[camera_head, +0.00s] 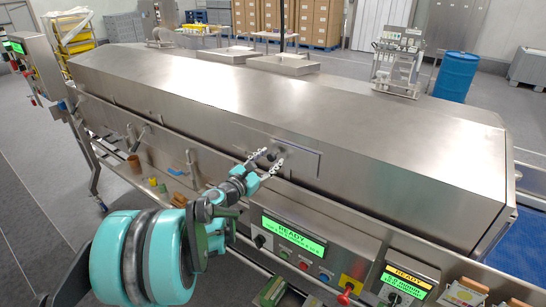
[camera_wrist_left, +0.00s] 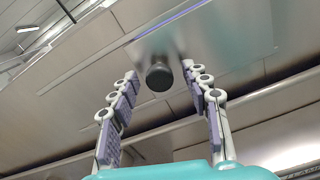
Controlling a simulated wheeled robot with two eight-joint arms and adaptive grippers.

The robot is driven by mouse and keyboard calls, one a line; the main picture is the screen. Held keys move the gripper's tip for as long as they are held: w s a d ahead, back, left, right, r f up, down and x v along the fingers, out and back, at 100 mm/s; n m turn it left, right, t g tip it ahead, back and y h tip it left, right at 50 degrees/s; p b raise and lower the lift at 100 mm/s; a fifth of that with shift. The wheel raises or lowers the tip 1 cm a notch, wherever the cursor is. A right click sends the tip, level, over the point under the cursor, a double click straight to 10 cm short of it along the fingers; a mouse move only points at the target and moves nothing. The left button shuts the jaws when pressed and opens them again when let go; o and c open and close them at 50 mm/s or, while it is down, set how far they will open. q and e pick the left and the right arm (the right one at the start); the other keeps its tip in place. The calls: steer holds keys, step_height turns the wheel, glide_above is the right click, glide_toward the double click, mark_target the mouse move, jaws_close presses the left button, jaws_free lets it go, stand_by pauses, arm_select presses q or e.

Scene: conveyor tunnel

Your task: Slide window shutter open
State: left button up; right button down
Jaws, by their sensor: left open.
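The window shutter (camera_head: 300,158) is a flat steel panel in the sloped front face of the long steel tunnel (camera_head: 230,95). A dark round knob (camera_wrist_left: 159,76) sticks out of it, and it also shows in the head view (camera_head: 271,155). In the left wrist view the shutter (camera_wrist_left: 225,42) lies above and around the knob. My left gripper (camera_head: 270,161) is open, with its fingers pointing at the shutter. In the left wrist view the knob appears between the two fingertips, with space on both sides; I cannot tell whether the fingers touch it. My right gripper is not in view.
A ledge with small blocks (camera_head: 178,200) runs left of my arm. A blue barrel (camera_head: 456,76) stands behind.

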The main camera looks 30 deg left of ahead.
arm_select(q)
steer(key=shift+w, duration=0.8)
jaws_close()
steer(key=a, duration=0.5)
steer(key=a+b, duration=0.1)
steer(key=a, duration=0.4)
steer(key=w+a, duration=0.1)
steer(key=a, duration=0.5)
steer(key=shift+w+b, duration=0.1)
steer(key=shift+b, duration=0.3)
steer(key=shift+a, duration=0.6)
steer(key=shift+r, duration=0.15)
steer(key=shift+c, duration=1.1)
jaws_free()
steer(key=shift+a, duration=0.1)
steer(key=shift+o, duration=1.1)
steer(key=shift+a, duration=0.1)
